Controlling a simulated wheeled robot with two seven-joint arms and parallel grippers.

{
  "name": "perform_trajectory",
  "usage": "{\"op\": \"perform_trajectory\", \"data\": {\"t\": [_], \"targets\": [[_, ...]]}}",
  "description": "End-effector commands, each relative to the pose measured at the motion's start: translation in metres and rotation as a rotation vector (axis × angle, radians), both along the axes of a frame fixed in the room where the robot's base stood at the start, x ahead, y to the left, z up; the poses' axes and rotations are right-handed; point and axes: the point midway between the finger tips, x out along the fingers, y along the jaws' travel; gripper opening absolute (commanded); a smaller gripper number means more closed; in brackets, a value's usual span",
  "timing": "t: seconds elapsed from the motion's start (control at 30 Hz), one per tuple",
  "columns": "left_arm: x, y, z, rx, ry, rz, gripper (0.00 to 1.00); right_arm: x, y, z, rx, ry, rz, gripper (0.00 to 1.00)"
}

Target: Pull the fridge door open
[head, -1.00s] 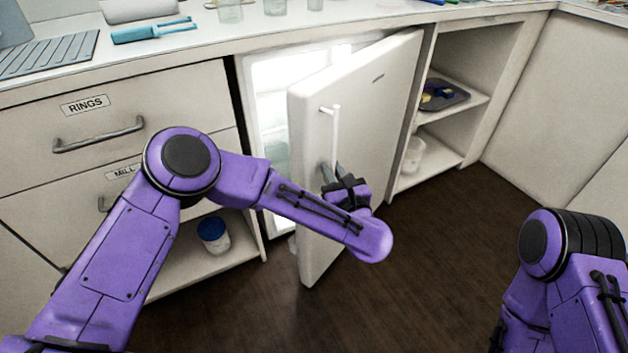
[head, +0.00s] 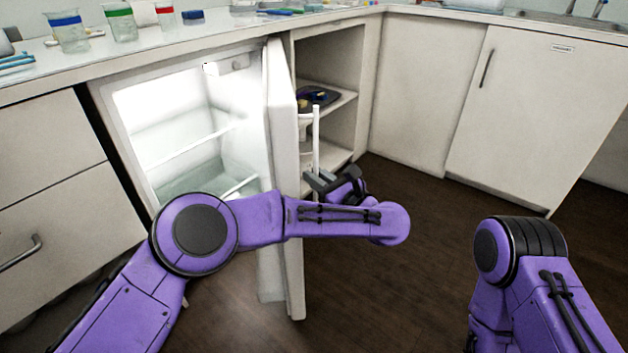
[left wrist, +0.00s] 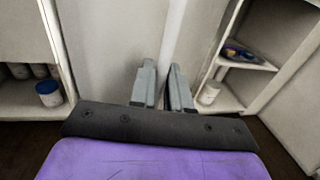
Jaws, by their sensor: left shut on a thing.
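The white fridge door (head: 284,115) stands wide open, swung out so that I see it nearly edge-on in the head view. Its white upright bar handle (head: 316,135) is on the door's right-facing side. My left gripper (head: 319,180) is shut on the lower part of the handle. In the left wrist view the handle (left wrist: 179,30) runs down between the two grey fingers of the left gripper (left wrist: 163,72). The lit fridge interior (head: 170,125) with shelves shows left of the door. My right gripper is out of view; only part of that arm shows.
Open shelves (head: 340,105) with a dark tray (head: 318,95) are right of the fridge. A closed white cupboard (head: 530,110) is further right. Drawers (head: 50,190) are at left. Glass beakers (head: 118,22) stand on the counter above. Dark floor is clear between the door and the cupboard.

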Motion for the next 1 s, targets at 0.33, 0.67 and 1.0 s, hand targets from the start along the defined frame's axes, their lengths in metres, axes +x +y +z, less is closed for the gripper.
{"op": "perform_trajectory", "data": {"t": [0.33,0.67,1.0], "targets": [[0.004,0.005,0.005,0.004,-0.01,0.006,0.3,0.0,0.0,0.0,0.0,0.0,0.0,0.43],[-0.009,-0.011,0.005,0.004,-0.007,-0.004,0.3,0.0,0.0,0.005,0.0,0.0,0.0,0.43],[-0.063,-0.059,-0.003,0.004,-0.009,0.006,0.3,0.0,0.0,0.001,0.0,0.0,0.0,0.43]]}}
